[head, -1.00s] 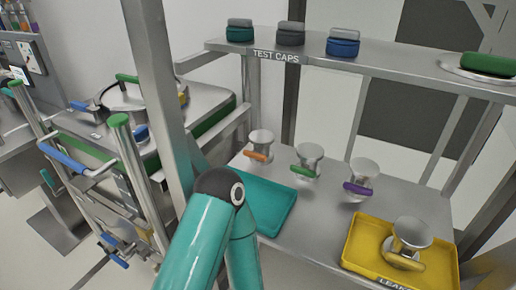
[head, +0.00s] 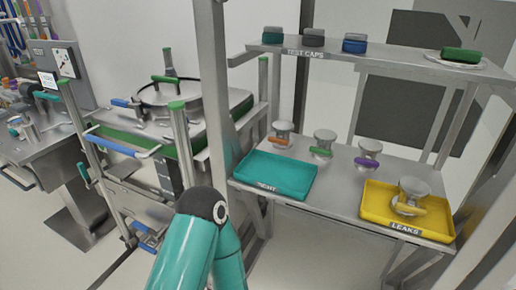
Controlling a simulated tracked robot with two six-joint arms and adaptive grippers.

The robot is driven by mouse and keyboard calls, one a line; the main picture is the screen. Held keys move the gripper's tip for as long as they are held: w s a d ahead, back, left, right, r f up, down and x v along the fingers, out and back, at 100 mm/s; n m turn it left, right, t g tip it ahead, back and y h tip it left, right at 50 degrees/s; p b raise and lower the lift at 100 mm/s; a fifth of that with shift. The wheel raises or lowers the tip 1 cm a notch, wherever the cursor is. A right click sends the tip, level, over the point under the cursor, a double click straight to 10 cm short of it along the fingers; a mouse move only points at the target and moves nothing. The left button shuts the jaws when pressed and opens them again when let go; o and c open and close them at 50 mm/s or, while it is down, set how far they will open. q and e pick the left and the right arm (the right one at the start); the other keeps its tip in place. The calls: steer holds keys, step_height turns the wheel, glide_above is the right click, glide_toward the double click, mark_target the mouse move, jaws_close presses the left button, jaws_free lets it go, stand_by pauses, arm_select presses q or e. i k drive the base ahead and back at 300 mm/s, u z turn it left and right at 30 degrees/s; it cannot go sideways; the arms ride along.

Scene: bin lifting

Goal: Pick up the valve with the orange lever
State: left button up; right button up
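The valve with the orange lever (head: 283,130) stands upright on the steel table, behind the teal tray (head: 262,186). Its round silver top and the orange lever on its front both show. To its right stand a valve with a green lever (head: 325,138) and a valve with a purple lever (head: 370,149). A valve with a yellow lever (head: 414,187) is in the yellow tray (head: 376,214). A teal link of one of my arms rises in the lower middle, in front of the table. Neither gripper is in the picture.
A shelf (head: 385,62) labelled TEST CAPS hangs over the table's back and holds several caps. A steel post (head: 212,80) stands left of the table. A cart (head: 178,128) with green-capped posts is further left. Open floor shows at lower left.

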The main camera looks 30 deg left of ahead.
mark_target(283, 128)
steer(key=k, duration=0.6)
steer(key=z, duration=1.85)
steer(key=i, duration=0.1)
steer(key=u, duration=3.2)
steer(key=i, duration=1)
steer(key=z, duration=0.05)
